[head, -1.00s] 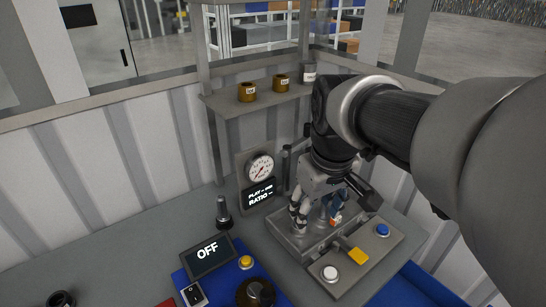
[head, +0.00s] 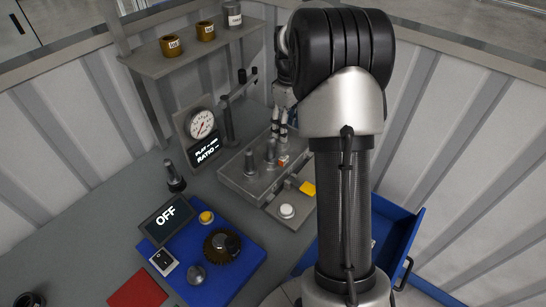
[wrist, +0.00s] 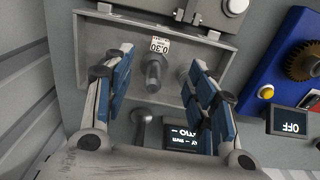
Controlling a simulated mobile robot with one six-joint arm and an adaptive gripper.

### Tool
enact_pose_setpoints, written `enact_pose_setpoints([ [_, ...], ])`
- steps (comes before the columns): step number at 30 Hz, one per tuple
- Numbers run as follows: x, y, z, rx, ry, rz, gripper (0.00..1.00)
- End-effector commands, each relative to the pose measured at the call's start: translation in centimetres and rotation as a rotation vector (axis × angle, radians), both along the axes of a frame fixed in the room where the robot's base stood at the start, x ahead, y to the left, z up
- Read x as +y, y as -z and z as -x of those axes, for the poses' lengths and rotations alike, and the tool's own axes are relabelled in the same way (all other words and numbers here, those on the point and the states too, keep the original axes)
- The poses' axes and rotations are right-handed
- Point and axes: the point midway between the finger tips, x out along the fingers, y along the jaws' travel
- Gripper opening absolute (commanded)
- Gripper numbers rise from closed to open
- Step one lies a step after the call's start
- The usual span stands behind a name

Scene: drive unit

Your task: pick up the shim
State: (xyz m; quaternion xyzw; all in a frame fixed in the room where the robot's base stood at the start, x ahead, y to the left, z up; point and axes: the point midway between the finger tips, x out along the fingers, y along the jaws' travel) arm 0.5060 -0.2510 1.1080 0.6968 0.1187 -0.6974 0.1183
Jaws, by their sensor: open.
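A small white tag reading 0.30 (wrist: 160,46) sits on a grey metal block (wrist: 200,40) in the wrist view, beside a dark upright peg (wrist: 153,72). No thin shim can be told apart there; the tag may belong to it. My gripper (wrist: 158,85) is open, its blue-padded fingers to either side of the peg, with nothing seen between them but the peg in line of sight. In the head view the block (head: 232,178) carries several pegs and a small orange-white tag (head: 284,161). My gripper (head: 281,122) is partly hidden behind my arm, over the block's far end.
A dial gauge (head: 201,125) stands behind the block, and a shelf (head: 150,65) with pots is above. A blue panel (head: 190,285) with an OFF display (head: 166,217) lies in front. An open blue drawer (head: 402,247) is to the right. A yellow piece (head: 307,188) lies by a white button (head: 287,211).

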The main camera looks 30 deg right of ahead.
Motion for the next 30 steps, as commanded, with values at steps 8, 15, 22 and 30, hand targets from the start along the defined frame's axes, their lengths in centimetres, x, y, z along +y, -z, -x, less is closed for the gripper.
enact_pose_setpoints([
  [8, 0.1, 6.4, 0.0, 0.001, 0.001, -0.001, 0.52],
  [15, 0.1, 8.6, -0.1, -0.001, 0.001, 0.001, 0.52],
  [22, 0.4, 10.4, -0.6, 0.0, 0.001, 0.0, 0.52],
  [30, 0.6, 13.9, -1.2, -0.001, 0.001, 0.001, 0.52],
])
